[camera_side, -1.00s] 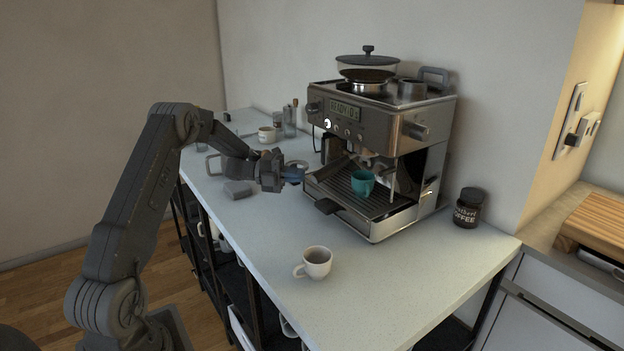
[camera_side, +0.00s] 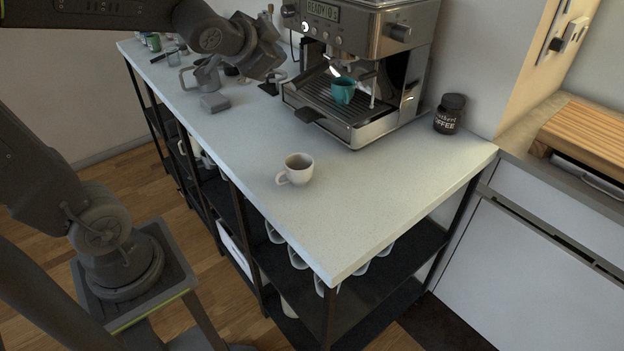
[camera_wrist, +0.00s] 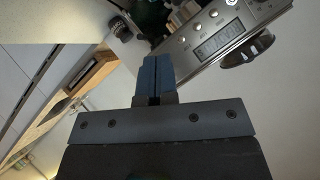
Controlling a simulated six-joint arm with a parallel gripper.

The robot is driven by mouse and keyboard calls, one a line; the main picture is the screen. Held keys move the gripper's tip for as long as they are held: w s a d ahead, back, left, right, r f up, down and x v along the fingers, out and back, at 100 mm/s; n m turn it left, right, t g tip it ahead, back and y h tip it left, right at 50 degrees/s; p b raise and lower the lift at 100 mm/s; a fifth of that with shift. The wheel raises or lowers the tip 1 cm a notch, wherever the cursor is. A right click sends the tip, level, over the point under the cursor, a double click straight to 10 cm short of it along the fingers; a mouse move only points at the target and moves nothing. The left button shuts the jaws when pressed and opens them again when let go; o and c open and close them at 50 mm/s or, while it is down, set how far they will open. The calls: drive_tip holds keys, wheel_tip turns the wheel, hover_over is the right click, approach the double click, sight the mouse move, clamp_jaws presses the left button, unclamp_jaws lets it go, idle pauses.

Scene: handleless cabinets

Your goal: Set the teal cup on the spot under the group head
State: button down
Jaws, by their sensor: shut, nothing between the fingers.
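The teal cup (camera_side: 343,90) stands upright on the drip tray (camera_side: 359,118) of the espresso machine, beneath its front. The side view does not show clearly whether it is exactly under the group head. The espresso machine (camera_side: 385,38) stands at the back of the counter. My gripper (camera_side: 279,76) is to the left of the machine, apart from the cup. In the wrist view my gripper (camera_wrist: 155,75) has its blue fingers together with nothing between them. The machine's front panel (camera_wrist: 225,38) shows beyond the fingers there. The teal cup is not seen in the wrist view.
A white cup (camera_side: 297,169) with dark contents stands on the counter (camera_side: 335,215) in front of the machine. A metal pitcher (camera_side: 205,74) and grey block (camera_side: 214,102) are left of it. A coffee jar (camera_side: 449,114) stands right. The front counter is mostly clear.

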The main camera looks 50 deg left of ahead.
drive_tip(key=s+d+f+n+g+h, duration=0.25)
drive_tip(key=s+d, duration=0.25)
drive_tip(key=s, duration=0.3)
drive_tip(key=s+d+f+n+g+h, duration=0.1)
drive_tip(key=s+d+f+g, duration=0.25)
drive_tip(key=s, duration=0.45)
drive_tip(key=w+a+f+m+g+y, duration=0.3)
drive_tip(key=a+f+m+y, duration=0.2)
drive_tip(key=a+m+y, duration=0.1)
drive_tip(key=m+t+y, duration=0.4)
drive_tip(key=m+t, duration=0.9)
drive_tip(key=m, duration=1)
approach(338, 87)
drive_tip(key=x, duration=0.7)
drive_tip(key=shift+w+a, duration=0.15)
drive_tip(key=shift+w, duration=0.1)
drive_tip(key=shift+r, duration=0.1)
drive_tip(key=shift+x, duration=1.2)
